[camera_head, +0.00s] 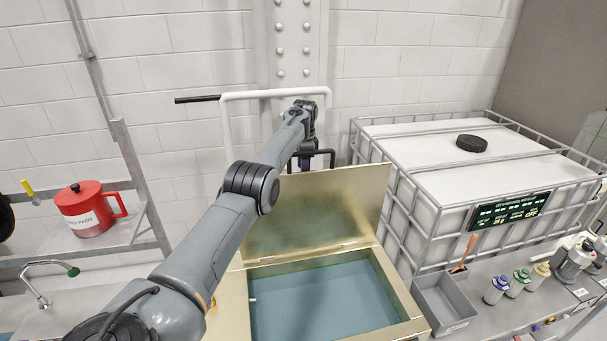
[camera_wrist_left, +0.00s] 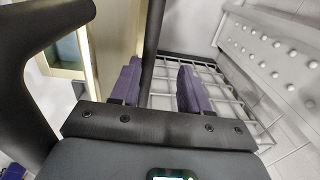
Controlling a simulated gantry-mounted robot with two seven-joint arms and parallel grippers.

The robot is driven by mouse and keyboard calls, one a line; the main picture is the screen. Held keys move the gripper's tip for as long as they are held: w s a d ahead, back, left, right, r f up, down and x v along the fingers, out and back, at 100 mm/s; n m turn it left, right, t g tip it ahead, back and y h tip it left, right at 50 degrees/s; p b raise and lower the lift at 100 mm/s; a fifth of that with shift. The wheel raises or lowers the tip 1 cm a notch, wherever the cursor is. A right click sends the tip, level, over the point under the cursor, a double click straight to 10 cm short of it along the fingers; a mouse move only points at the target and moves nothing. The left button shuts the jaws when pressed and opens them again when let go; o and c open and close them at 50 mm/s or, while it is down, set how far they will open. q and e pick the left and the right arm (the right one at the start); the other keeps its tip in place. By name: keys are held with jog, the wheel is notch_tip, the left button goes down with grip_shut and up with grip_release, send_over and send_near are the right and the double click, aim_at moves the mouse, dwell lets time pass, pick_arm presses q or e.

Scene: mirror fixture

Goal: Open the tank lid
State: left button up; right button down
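The tank (camera_head: 405,300) is a gold-coloured box with blue-green liquid inside, at the lower middle of the head view. Its gold lid (camera_head: 315,212) stands raised on the rear hinge, tilted back. A black handle bar (camera_head: 331,156) shows at the lid's top edge. My left arm reaches across the tank's left side to the lid top. My left gripper (camera_head: 318,160) is there, partly hidden. In the left wrist view its purple fingers (camera_wrist_left: 160,88) are apart, with a black bar (camera_wrist_left: 151,45) between them, nearer the left finger. My right gripper is not in view.
A caged white container (camera_head: 480,185) stands right of the lid. A grey bin (camera_head: 445,302) and several small bottles sit on the right bench. A red jug (camera_head: 86,208) is on the left shelf. A white pipe frame (camera_head: 250,95) stands behind the lid.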

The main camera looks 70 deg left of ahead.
pick_arm(q)
notch_tip(320, 180, up, 8)
jog(key=p, duration=0.3)
jog(key=shift+d, duration=0.15)
jog(key=shift+w+f, duration=0.1)
